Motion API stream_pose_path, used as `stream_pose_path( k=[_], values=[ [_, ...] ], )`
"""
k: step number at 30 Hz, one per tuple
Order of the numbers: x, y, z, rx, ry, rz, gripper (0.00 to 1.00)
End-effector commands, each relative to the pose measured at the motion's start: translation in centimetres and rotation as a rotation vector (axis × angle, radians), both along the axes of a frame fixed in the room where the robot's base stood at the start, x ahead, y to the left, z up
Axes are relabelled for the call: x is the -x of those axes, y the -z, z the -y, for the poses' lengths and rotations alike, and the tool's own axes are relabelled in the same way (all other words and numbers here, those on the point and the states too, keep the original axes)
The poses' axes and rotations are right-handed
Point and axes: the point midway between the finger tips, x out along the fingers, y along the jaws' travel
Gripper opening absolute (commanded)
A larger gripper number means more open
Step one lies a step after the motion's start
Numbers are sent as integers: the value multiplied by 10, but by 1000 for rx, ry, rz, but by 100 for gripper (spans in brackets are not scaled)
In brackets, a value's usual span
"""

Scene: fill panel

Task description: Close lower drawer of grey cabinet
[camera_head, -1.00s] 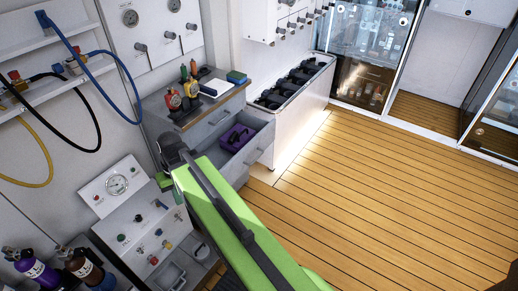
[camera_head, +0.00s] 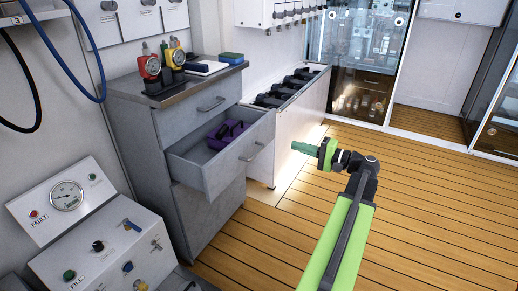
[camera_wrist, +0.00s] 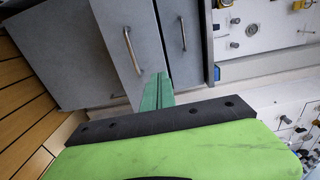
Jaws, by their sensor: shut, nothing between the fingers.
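The grey cabinet (camera_head: 128,134) stands left of centre in the head view. Its lower drawer (camera_head: 240,163) is pulled out, with a purple object (camera_head: 228,136) inside. Its upper drawer (camera_head: 205,108) is shut. My gripper (camera_head: 296,147) is shut and empty, in the air to the right of the lower drawer's front and apart from it in the head view. In the wrist view, the green fingers (camera_wrist: 157,78) point toward the cabinet. The lower drawer's front and handle (camera_wrist: 132,50) show there, as does the upper drawer's handle (camera_wrist: 183,33).
Gauges (camera_head: 152,68) and a blue-topped item (camera_head: 231,58) sit on the cabinet top. A white counter (camera_head: 300,130) with black items stands behind the drawer. A control panel (camera_head: 90,220) is at the front left. The wooden floor (camera_head: 430,210) at right is clear.

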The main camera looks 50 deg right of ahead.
Motion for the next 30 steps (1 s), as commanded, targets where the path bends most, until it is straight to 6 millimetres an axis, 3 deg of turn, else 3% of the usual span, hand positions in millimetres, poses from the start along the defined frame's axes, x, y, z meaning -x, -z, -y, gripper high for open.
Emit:
stream_pose_path(
  k=[4, 8, 21, 30],
  values=[
    [1, -3, 1, -1, 3, 6, 0],
    [-12, -3, -2, -1, 2, 5, 0],
    [-101, -2, -25, -1, 0, 3, 0],
    [-132, -2, -32, -1, 3, 3, 0]
  ],
)
